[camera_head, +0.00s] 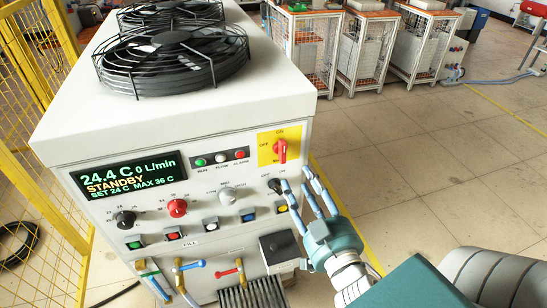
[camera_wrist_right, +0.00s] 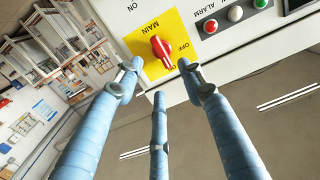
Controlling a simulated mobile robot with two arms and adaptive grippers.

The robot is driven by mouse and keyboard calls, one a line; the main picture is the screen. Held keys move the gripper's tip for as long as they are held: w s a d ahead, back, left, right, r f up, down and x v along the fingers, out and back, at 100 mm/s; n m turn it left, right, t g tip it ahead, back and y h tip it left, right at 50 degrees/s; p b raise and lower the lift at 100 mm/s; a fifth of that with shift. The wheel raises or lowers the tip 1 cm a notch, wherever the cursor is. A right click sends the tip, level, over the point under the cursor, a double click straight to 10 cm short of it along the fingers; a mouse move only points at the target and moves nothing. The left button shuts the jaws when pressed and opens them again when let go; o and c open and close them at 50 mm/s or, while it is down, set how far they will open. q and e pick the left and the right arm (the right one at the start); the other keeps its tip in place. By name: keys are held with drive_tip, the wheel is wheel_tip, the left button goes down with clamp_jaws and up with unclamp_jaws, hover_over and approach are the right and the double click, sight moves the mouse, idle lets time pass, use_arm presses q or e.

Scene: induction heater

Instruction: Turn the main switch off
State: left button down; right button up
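The main switch is a red rotary knob (camera_head: 281,151) on a yellow plate (camera_head: 265,157) at the upper right of the heater's front panel. Its handle looks roughly upright, in line with the ON mark above; OFF is marked at its left. The knob also shows in the wrist view (camera_wrist_right: 161,50), upside down. My right gripper (camera_head: 302,178) has its blue fingers spread and empty, just below and right of the switch in the head view. In the wrist view its fingertips (camera_wrist_right: 160,78) surround the knob in the picture; contact is not visible. My left gripper is not in view.
The panel has a lit display (camera_head: 128,175) reading STANDBY, a black knob (camera_head: 125,219), a red knob (camera_head: 178,208), a grey knob (camera_head: 227,196) and several push buttons. Fans (camera_head: 172,62) sit on top. A yellow fence (camera_head: 25,130) stands left.

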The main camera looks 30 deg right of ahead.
sight(286, 152)
drive_tip(key=p+x, duration=0.1)
drive_tip(key=x, duration=0.2)
drive_tip(key=p+x, duration=0.1)
drive_tip(key=x, duration=0.2)
drive_tip(key=r+p+x, duration=0.1)
drive_tip(key=x, duration=0.2)
drive_tip(key=shift+w+d, duration=0.2)
drive_tip(key=shift+w, duration=0.1)
drive_tip(key=shift+w+d+f+p, duration=0.1)
drive_tip(key=shift+w+f+p, duration=0.1)
drive_tip(key=shift+w+p, duration=0.25)
drive_tip(key=shift+w, duration=0.1)
clamp_jaws()
